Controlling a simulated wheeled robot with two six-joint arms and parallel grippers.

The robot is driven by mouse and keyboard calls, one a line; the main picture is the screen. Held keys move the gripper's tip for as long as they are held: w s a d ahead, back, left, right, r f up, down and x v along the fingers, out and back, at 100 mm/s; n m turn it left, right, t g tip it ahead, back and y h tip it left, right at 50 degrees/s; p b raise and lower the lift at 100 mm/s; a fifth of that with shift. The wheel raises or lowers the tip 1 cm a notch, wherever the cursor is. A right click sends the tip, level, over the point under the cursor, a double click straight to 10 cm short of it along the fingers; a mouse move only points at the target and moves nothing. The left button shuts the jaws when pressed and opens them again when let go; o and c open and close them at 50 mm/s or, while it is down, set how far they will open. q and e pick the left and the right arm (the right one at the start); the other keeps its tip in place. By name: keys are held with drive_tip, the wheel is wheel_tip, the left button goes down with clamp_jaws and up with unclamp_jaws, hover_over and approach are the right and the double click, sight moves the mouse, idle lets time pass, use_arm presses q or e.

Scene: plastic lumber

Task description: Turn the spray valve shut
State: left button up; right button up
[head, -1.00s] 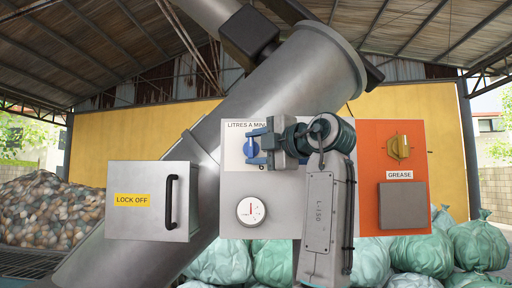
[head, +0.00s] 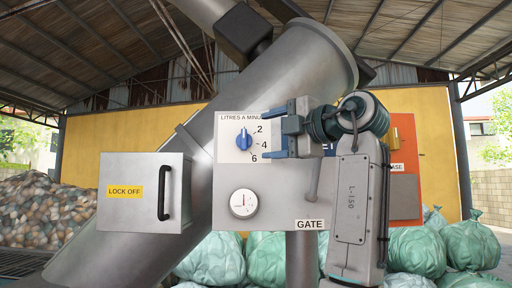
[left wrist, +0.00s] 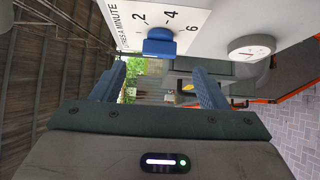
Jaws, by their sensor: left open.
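The blue spray valve knob (head: 244,139) is on a white dial plate marked "LITRES A MINUTE", with 2, 4 and 6 to its right. Its grip stands about upright, a pale mark near its top. The knob also shows in the left wrist view (left wrist: 160,42), ahead of the fingers. My left gripper (head: 274,128) is open and empty, just right of the knob and apart from it. In the left wrist view its two blue fingers (left wrist: 160,85) are spread with a clear gap between them. My right gripper is not in view.
A round gauge (head: 243,203) sits below the dial, with a "GATE" label (head: 310,224) and a lever (head: 313,180) to the right. A "LOCK OFF" box (head: 140,192) with a black handle stands left. An orange grease panel (head: 404,212) is partly hidden behind my arm.

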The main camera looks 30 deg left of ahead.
use_arm(q)
drive_tip(key=v, duration=0.3)
drive_tip(key=shift+s+d+b, duration=0.1)
drive_tip(key=shift+d+b, duration=0.1)
drive_tip(key=shift+b, duration=0.15)
